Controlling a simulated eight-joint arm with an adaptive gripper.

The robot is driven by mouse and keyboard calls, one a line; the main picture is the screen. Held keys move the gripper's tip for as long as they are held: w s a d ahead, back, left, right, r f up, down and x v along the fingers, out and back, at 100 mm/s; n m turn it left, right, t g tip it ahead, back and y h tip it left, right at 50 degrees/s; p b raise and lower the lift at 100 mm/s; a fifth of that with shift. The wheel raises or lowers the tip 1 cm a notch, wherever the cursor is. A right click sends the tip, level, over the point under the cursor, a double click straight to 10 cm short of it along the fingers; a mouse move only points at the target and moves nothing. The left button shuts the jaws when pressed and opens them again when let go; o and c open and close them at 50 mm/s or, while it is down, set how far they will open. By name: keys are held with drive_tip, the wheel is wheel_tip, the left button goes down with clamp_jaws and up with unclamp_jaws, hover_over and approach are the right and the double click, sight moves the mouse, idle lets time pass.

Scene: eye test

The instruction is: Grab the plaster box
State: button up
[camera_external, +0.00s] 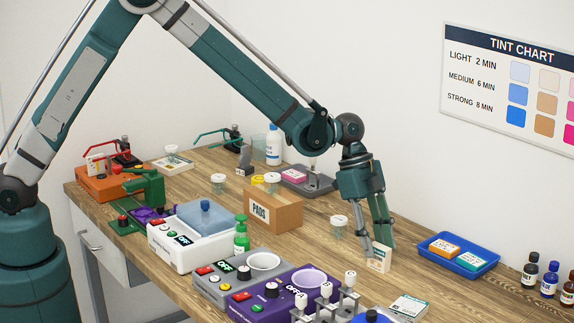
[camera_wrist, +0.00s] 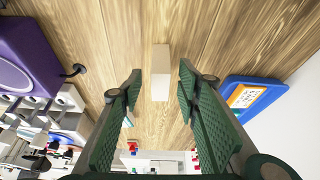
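The fingers are apart, with a gap on each side of the box. My gripper is open and empty.
A blue tray (camera_external: 480,264) with small boxes stands to the right, a PADS carton (camera_external: 273,211) to the left. A purple device (camera_external: 262,307) and a flat box (camera_external: 409,306) are in front. Small bottles (camera_external: 549,280) stand at the right edge. Bare wood surrounds the cream box.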

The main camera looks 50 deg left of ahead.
sight(377, 245)
drive_tip(key=shift+x, duration=1.85)
drive_tip(key=shift+c, duration=0.5)
drive_tip(key=c, duration=0.8)
